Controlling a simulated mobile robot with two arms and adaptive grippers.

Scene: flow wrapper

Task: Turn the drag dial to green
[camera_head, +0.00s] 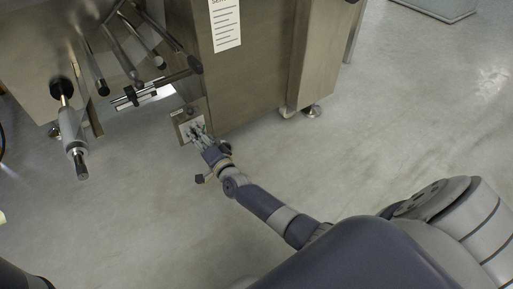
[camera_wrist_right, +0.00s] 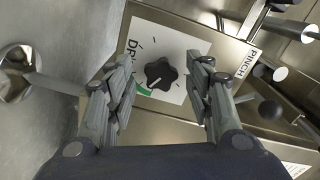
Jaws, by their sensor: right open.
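The drag dial (camera_wrist_right: 160,73) is a black lobed knob on a white label in the right wrist view. A short green arc (camera_wrist_right: 143,91) lies at its lower left, and small tick marks surround it. A light mark shows near the knob's lower-left edge; I cannot tell exactly where it points. The label's lettering begins "DR", the rest hidden by a finger. My right gripper (camera_wrist_right: 164,72) is open, with one finger on each side of the dial and visible gaps to the knob. In the head view, my right gripper (camera_head: 199,134) covers much of the dial panel (camera_head: 183,117). My left gripper is not in view.
A steel plate marked "PINCH" (camera_wrist_right: 250,62) adjoins the dial's label. A black ball knob (camera_wrist_right: 269,109) is at the right. The machine's steel cabinet (camera_head: 255,75) stands behind the panel, with rollers and rods (camera_head: 125,50) at upper left. Open floor (camera_head: 400,130) lies to the right.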

